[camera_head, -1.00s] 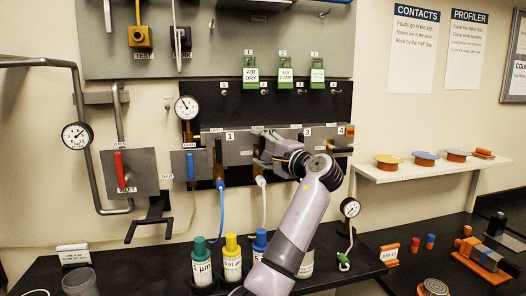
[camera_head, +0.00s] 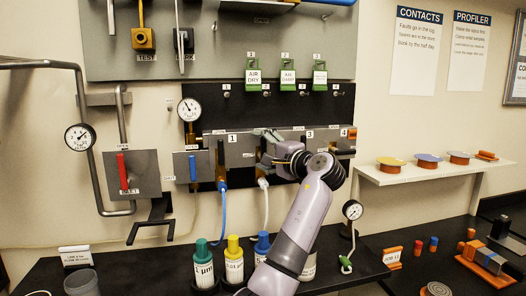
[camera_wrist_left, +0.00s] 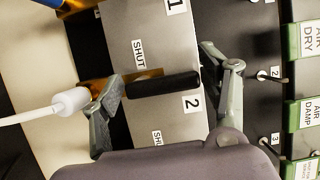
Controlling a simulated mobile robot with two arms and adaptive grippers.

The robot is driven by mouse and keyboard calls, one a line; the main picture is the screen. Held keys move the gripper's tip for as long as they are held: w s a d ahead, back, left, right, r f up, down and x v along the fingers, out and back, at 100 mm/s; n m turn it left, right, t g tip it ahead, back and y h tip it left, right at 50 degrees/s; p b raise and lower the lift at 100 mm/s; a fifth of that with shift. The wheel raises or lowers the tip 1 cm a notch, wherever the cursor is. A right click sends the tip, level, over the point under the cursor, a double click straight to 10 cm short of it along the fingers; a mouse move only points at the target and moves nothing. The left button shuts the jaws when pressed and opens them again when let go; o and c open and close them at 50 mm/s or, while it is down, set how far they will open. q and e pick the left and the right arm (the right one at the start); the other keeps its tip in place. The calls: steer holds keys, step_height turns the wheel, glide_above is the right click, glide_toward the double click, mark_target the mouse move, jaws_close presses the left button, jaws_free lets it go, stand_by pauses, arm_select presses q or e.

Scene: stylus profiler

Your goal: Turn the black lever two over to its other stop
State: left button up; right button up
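The black lever two (camera_wrist_left: 163,84) shows in the left wrist view on a grey valve panel (camera_wrist_left: 172,128), next to the label 2. In that view it runs from left to right between my left gripper's fingers. My left gripper (camera_wrist_left: 165,98) is open around it, one finger beyond each end, with gaps visible. In the head view my left gripper (camera_head: 267,148) is at valve two on the wall panel and mostly hides the lever there. A SHUT label (camera_wrist_left: 138,54) is beside the lever in the wrist view. My right gripper is not in view.
Black lever one (camera_head: 220,153) stands upright to the left, and panel three (camera_head: 317,145) is to the right. A white hose (camera_head: 265,200) and a blue hose (camera_head: 224,210) hang below. Coloured-cap bottles (camera_head: 233,262) stand on the bench. Green tags (camera_head: 287,80) hang above.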

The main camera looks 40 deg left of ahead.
arm_select(q)
steer(key=shift+o, duration=0.8)
steer(key=v, duration=1.2)
